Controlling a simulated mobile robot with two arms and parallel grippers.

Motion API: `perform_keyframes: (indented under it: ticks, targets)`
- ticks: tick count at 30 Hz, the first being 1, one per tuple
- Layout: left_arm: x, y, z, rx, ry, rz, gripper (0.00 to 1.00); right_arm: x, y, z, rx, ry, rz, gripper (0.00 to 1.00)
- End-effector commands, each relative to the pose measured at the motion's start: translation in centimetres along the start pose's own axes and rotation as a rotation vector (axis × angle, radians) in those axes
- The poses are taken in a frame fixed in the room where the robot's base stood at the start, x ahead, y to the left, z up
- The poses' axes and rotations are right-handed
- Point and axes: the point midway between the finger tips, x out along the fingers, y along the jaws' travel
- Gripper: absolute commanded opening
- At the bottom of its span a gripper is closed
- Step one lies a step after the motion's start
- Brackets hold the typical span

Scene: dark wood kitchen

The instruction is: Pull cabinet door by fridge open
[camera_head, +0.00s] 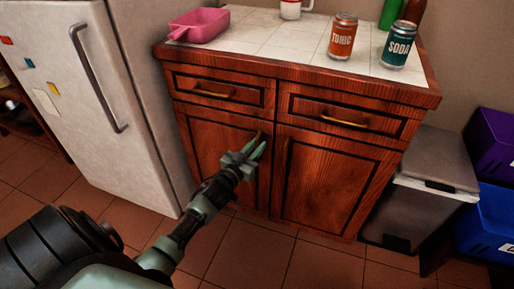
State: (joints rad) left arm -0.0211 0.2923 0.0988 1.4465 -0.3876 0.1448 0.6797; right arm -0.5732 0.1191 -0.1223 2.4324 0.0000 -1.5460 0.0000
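The wooden cabinet stands right of the fridge (85,80). Its left door (205,135), the one by the fridge, looks shut and has a vertical brass handle (257,137) near its right edge. My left gripper (257,148) is at this handle, with its greenish fingers pointing up and away. The fingers cover the lower part of the handle. I cannot tell whether they grip it or are only beside it. The right door (330,185) also looks shut. My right gripper is not in view.
Two drawers (215,92) (345,120) sit above the doors. The tiled counter holds a pink scoop-like container (200,25), a tonic can (342,37) and a soda can (399,46). A grey bin (425,190) stands at right. The tiled floor (240,245) before the cabinet is clear.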

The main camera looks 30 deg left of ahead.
Motion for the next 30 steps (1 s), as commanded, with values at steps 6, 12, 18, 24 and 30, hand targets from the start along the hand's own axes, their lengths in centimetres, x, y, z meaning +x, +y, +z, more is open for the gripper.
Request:
perform_keyframes:
  ticks: [6, 12, 18, 24, 30]
  targets:
    - [0.09, 0.0, 0.01, 0.0, -0.001, 0.0, 0.2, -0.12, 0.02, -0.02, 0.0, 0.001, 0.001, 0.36]
    - [0.07, 0.0, 0.02, 0.0, -0.001, 0.0, 0.0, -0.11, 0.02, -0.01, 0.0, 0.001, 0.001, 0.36]
    - [0.06, 0.0, 0.03, 0.0, -0.001, 0.0, 0.0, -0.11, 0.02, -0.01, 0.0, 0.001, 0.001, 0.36]
    - [0.06, 0.0, 0.05, 0.0, -0.001, 0.0, 0.0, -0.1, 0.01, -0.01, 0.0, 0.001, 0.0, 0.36]
    - [0.05, 0.0, 0.06, 0.0, -0.002, 0.0, 0.0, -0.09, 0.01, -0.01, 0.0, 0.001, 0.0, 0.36]
